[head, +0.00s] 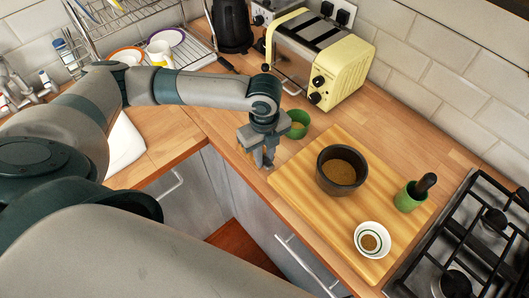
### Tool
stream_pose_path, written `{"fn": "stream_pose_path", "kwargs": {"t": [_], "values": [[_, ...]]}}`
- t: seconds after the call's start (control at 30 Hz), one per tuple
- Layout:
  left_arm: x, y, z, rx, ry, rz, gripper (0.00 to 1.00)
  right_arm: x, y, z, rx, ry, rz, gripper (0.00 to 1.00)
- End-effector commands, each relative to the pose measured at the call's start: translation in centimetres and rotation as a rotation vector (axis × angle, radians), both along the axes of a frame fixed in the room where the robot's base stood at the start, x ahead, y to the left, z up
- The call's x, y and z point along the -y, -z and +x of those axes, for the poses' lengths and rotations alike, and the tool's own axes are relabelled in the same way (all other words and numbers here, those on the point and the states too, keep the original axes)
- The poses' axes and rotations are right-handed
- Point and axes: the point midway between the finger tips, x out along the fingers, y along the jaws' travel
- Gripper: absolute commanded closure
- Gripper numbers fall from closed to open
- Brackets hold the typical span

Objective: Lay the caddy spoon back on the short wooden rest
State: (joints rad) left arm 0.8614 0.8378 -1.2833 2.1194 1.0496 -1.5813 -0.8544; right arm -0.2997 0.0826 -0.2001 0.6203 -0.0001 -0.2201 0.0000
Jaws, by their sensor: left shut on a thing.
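My left gripper (263,164) points down over the counter edge, just left of the cutting board, with its fingers shut. What it holds is mostly hidden by the fingers and is too small to make out clearly; I take it to be the caddy spoon. A small tan piece shows at the gripper's left side; I cannot tell whether it is the short wooden rest. No other spoon or rest shows clearly. My right gripper is not in view.
A wooden board (291,181) bears a dark bowl of brown powder (327,180) and a white bowl (386,232). A green cup (299,118) stands behind the gripper. A green mortar (405,200), yellow toaster (345,72) and gas hob (440,260) are to the right.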

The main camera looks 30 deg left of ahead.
Motion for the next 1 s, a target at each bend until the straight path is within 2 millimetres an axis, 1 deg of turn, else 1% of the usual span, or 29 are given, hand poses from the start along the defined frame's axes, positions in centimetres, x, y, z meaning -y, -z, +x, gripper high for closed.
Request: {"fn": "stream_pose_path", "kwargs": {"t": [0.07, 0.93, 0.97, 1.0], "values": [[-0.01, 0.07, 0.0, 0.0, 0.0, 0.001, 1.0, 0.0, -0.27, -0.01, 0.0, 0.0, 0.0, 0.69], [0.02, 0.83, -0.04, 0.0, 0.0, -0.001, 1.0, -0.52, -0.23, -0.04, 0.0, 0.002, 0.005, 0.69], [0.02, 0.81, -0.03, 0.0, 0.0, -0.001, 0.73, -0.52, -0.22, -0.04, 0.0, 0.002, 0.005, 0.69], [0.02, 0.8, -0.03, 0.0, 0.0, 0.0, 0.64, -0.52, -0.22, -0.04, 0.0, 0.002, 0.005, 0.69]]}}
